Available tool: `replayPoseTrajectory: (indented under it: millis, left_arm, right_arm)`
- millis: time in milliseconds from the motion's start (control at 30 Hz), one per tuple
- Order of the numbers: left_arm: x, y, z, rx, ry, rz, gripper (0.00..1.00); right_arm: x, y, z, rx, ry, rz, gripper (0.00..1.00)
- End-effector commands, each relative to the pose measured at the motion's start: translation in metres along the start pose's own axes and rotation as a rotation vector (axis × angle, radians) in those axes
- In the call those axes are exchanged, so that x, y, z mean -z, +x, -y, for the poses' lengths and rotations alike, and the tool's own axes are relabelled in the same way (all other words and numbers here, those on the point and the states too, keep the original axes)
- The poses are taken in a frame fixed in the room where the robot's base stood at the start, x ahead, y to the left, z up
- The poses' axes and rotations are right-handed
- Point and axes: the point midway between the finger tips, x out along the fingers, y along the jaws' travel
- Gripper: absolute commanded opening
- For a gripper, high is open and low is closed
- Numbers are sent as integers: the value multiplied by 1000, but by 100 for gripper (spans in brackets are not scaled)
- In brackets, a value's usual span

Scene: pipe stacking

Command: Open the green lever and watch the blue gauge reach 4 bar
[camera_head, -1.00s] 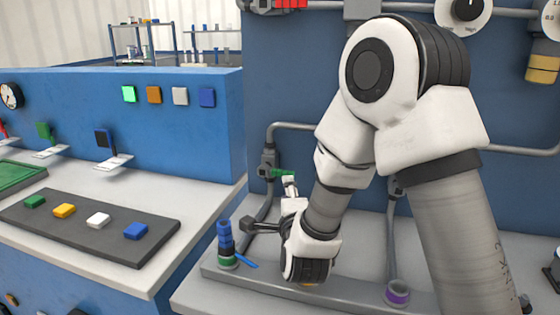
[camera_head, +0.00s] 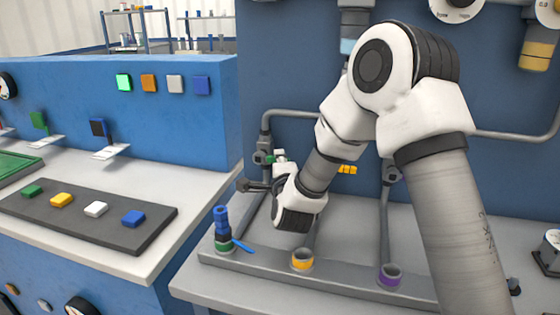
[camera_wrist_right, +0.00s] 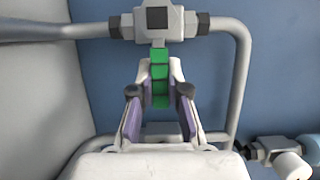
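The green lever (camera_wrist_right: 160,82) stands below its grey valve (camera_wrist_right: 158,20) in the right wrist view. In the head view a small bit of the lever (camera_head: 269,158) shows beside the pipe. My right gripper (camera_wrist_right: 160,68) has its fingertips on either side of the lever, seemingly closed against it. In the head view the right gripper (camera_head: 279,158) is partly hidden by its own wrist. A light-blue collar (camera_head: 347,46) sits at the top behind my right arm; a dial of the blue gauge is not visible. My left gripper is not in view.
A yellow lever (camera_head: 347,169) shows behind my arm. Yellow (camera_head: 302,260) and purple (camera_head: 389,275) sockets line the front rail, with a blue-handled fitting (camera_head: 222,227) at left. A button board (camera_head: 97,211) lies on the left bench. A yellow-collared gauge (camera_head: 537,52) hangs at right.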

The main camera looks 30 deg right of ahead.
Motion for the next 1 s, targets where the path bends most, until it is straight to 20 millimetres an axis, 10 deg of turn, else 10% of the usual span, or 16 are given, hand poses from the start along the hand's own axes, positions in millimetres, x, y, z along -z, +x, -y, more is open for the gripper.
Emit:
replayPoseTrajectory:
  millis: [467,1000]
  left_arm:
    - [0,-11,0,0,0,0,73]
    - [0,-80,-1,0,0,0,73]
  right_arm:
    - [0,-1,5,-23,-49,1,0]
    - [-6,1,32,-181,-429,3,0]
